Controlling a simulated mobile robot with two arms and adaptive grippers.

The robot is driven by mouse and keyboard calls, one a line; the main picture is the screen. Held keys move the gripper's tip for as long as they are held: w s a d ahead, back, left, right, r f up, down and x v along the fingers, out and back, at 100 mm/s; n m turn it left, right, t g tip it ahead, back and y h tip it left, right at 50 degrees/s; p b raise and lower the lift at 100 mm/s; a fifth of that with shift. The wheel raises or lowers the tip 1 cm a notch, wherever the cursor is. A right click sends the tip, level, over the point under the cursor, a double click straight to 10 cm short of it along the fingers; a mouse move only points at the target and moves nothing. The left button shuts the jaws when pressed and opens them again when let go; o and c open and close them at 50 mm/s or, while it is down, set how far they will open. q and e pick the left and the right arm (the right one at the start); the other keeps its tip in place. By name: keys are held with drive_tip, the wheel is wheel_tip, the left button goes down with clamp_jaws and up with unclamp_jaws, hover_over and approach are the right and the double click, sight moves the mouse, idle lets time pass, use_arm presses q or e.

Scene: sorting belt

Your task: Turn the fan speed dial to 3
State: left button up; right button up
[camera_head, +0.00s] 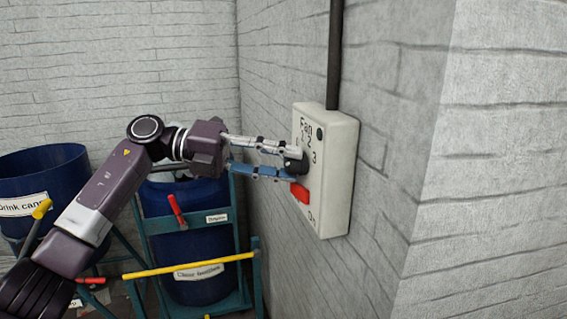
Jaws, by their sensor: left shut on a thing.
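A red part (300,192) shows on the box just below the dial. My left gripper (288,164) reaches in from the left and is shut on the dial, one pale finger above and one blue finger below. The dial's exact pointing direction is hard to tell. My right gripper is not in view.
A dark conduit (335,55) runs up the wall from the box. Blue bins (200,287) in teal frames with yellow bars (188,265) stand below and behind my left arm. A wall corner juts out right of the box.

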use_arm(q)
drive_tip(key=o, duration=1)
drive_tip(key=shift+f, duration=0.1)
drive_tip(key=a, duration=0.4)
drive_tip(key=a+r, duration=0.1)
drive_tip(key=a, duration=0.3)
drive_tip(key=a+r, duration=0.1)
drive_tip(key=a, duration=0.2)
drive_tip(key=shift+w+a, duration=0.25)
drive_tip(key=shift+a, duration=0.15)
